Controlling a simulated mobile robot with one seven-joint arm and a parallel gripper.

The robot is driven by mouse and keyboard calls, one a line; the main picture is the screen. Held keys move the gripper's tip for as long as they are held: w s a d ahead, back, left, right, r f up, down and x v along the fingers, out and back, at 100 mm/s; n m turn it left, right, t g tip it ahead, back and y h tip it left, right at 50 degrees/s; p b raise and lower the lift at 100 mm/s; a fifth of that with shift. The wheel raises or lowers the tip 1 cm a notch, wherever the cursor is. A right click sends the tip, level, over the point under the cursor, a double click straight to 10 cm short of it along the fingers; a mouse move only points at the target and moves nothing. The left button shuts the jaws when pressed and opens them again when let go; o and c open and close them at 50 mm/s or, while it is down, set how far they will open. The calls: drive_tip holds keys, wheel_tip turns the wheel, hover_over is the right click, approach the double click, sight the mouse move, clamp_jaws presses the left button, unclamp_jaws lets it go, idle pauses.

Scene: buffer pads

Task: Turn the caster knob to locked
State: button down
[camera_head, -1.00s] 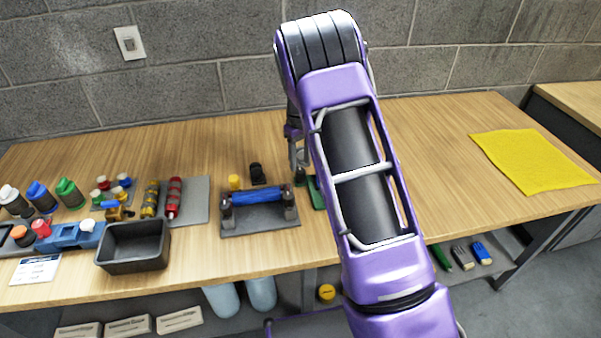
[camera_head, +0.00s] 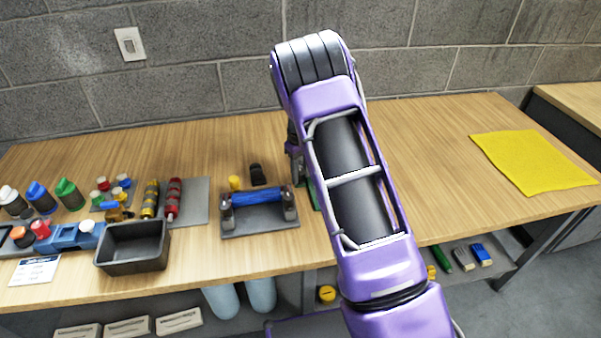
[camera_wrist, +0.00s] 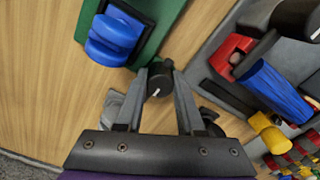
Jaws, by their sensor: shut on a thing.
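My gripper (camera_wrist: 158,80) is shut on a black knob (camera_wrist: 157,90) with a short white mark on its face, in the wrist view. The knob sits between the two fingertips, close to the corner of a green plate (camera_wrist: 158,38). A blue caster wheel (camera_wrist: 114,34) in a black mount stands on that plate. In the head view only a strip of the green plate (camera_head: 313,195) shows beside my arm. The knob and fingertips are hidden there. I cannot tell from the mark whether the knob stands at locked.
A grey plate with a blue roller (camera_head: 258,196) lies just left of the green plate. A black tray (camera_head: 133,246) and several coloured parts stand further left. A yellow cloth (camera_head: 533,160) lies at the right. The table between my arm and the cloth is clear.

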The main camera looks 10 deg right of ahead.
drive_tip(key=shift+m, duration=0.3)
drive_tip(key=m, duration=0.3)
drive_tip(key=shift+m, duration=0.4)
drive_tip(key=m, duration=0.4)
drive_tip(key=shift+m, duration=0.3)
drive_tip(key=m, duration=0.4)
drive_tip(key=shift+m, duration=2.4)
drive_tip(key=c, duration=0.8)
unclamp_jaws()
